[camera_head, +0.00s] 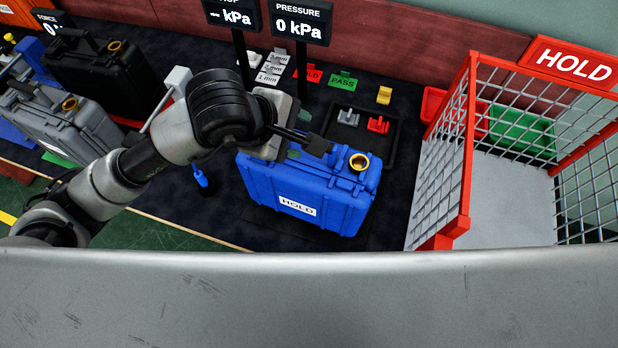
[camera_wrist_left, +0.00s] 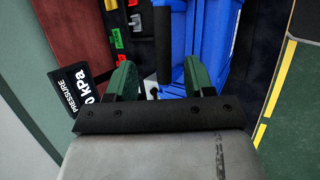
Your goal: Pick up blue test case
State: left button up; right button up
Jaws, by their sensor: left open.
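The blue test case (camera_head: 260,190) stands upright on the dark bench in the head view, with a white HOLD label on its front and a brass fitting (camera_head: 359,162) on top. My left gripper (camera_head: 298,143) is over the top of the case, partly hidden by its own wrist. In the left wrist view, the open green fingers (camera_wrist_left: 178,78) are spread apart, with the case's black handle (camera_wrist_left: 163,45) and blue body (camera_wrist_left: 210,35) showing beyond and between them. I cannot tell whether a finger touches the handle. My right gripper is not in view.
A red mesh HOLD cage (camera_head: 465,150) with a grey floor stands at the right. Grey (camera_head: 60,125) and black (camera_head: 100,75) cases stand at the left. A pressure display (camera_head: 300,20) and a black tray (camera_head: 385,145) with small parts are behind the blue case.

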aim_at(309, 175)
pick_arm(q)
jog(key=p+x, duration=0.2)
jog(key=x, duration=0.2)
jog(key=shift+d+f, duration=0.1)
jog(key=shift+f, duration=0.3)
jog(key=shift+w+d+f, duration=0.15)
jog(key=shift+d+f, duration=0.1)
jog(key=shift+f, duration=0.2)
grip_shut()
jog(key=shift+f, duration=0.1)
dwell(0.6)
